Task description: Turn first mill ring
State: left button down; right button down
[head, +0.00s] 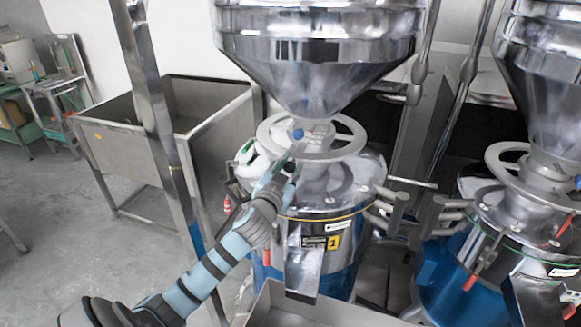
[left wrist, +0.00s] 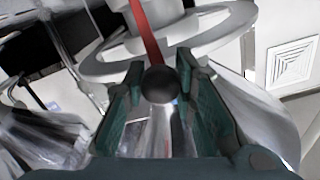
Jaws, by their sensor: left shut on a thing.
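The first mill (head: 318,241), marked with a yellow "1" label, has a pale grey ring (head: 349,147) around its neck under a steel hopper. The ring also shows in the left wrist view (left wrist: 225,30). My left gripper (head: 279,174) is at the near left side of the ring. It is shut on a dark ball knob (left wrist: 158,84) with a silver shaft, which lies between its teal fingers in the left wrist view. My right gripper is not in view.
A second mill (head: 480,258) with its own ring stands close on the right. A steel post (head: 155,105) and an open steel bin (head: 130,155) stand to the left. A steel chute (head: 304,264) juts out below the label. Open floor lies at the far left.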

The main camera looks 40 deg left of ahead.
aim_at(265, 147)
pick_arm(q)
jog(key=shift+s+a+m+h, duration=0.2)
jog(key=shift+a+m+h, duration=0.3)
jog(key=shift+a+h, duration=0.3)
jog(key=shift+t, duration=0.3)
jog(key=a, duration=0.4)
jog(key=a+b, duration=0.1)
jog(key=a, duration=0.2)
jog(key=shift+s, duration=0.4)
jog(key=shift+w+a+r, duration=0.15)
jog(key=shift+w+a, duration=0.05)
jog(key=shift+a, duration=0.7)
jog(key=c, duration=1.3)
grip_release()
jog(key=shift+a, duration=0.15)
notch_tip(265, 147, up, 10)
